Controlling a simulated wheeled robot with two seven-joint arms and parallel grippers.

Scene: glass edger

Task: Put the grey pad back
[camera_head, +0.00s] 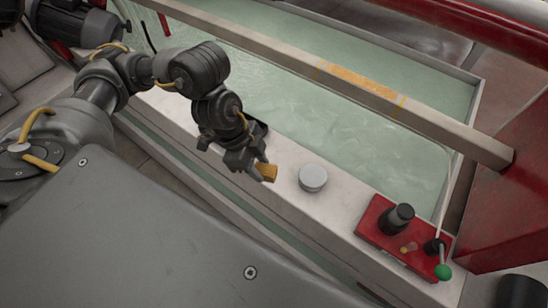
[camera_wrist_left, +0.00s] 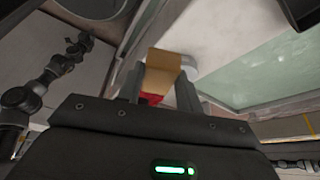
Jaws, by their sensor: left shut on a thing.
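My left gripper (camera_head: 261,171) is shut on a small tan block (camera_head: 267,172), held over the white ledge beside the tank. In the left wrist view the block (camera_wrist_left: 163,68) sits between the two fingers. This block looks tan, not grey. A round pale grey disc (camera_head: 313,178) lies on the ledge, just right of the gripper and apart from it. The disc (camera_wrist_left: 187,61) is partly hidden behind the block in the left wrist view. A dark arm with its gripper (camera_wrist_left: 80,44), which seems to be my right one, is small at the left of that view; its jaws cannot be read.
A red control box (camera_head: 405,237) with a black knob (camera_head: 397,219) and a green-tipped lever (camera_head: 443,271) stands at the ledge's right end. A long beam (camera_head: 440,127) crosses over the pale green tank (camera_head: 330,112). The ledge between disc and box is clear.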

